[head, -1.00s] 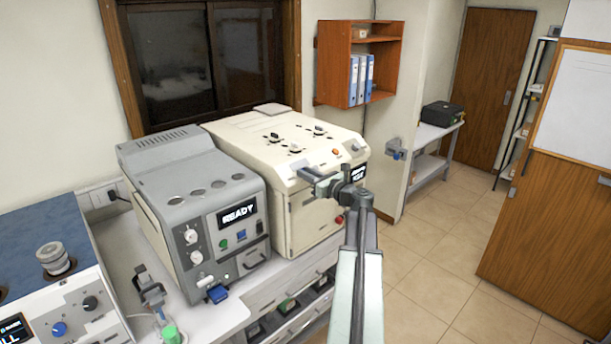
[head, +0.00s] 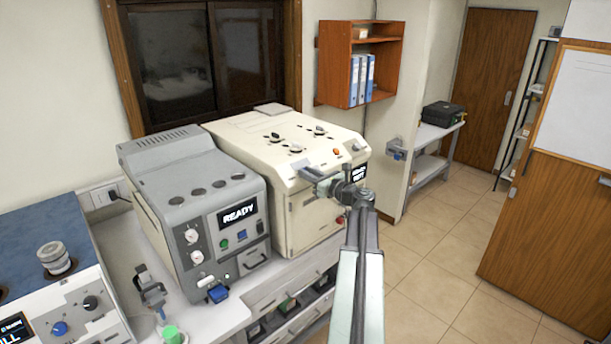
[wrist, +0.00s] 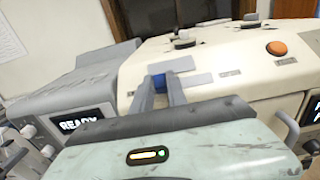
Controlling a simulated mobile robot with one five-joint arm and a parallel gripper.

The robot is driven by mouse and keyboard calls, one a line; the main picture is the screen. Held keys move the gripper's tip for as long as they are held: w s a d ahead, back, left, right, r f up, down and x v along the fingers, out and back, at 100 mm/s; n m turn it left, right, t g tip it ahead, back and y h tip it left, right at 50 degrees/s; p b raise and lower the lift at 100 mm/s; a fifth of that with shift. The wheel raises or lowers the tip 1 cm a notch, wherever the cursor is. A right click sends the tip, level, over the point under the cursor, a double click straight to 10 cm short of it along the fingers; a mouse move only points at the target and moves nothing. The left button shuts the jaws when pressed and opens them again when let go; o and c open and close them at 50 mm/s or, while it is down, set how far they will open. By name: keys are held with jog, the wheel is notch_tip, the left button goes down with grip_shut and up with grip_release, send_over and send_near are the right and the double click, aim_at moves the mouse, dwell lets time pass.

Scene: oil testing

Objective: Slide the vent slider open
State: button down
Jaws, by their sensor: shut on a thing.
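The vent slider, seen as a small blue piece (wrist: 173,65) with grey plates beside it, is on the sloped upper front of the cream machine (head: 318,216) in the wrist view. My gripper (head: 311,173) reaches to that upper front edge from the right in the head view. In the wrist view my gripper (wrist: 164,79) has its two grey fingers close together, shut on the vent slider at their tips. The fingers hide part of the slider, so how far along its track it sits cannot be told.
An orange button (wrist: 277,48) and dark knobs (head: 295,148) are on the cream machine near my gripper. A grey machine with a READY display (head: 238,213) stands close on its left. The floor (head: 430,270) to the right is clear.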

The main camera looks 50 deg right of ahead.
jog(key=d, duration=0.7)
jog(key=shift+s+d, duration=0.1)
jog(key=shift+s, duration=0.15)
jog(key=shift+r, duration=0.1)
jog(key=c, duration=1.3)
grip_release()
jog(key=shift+d, duration=0.1)
send_near(323, 166)
jog(key=a, duration=0.1)
jog(key=a+r, duration=0.2)
jog(key=shift+s+a+r, duration=0.1)
jog(key=shift+s, duration=0.15)
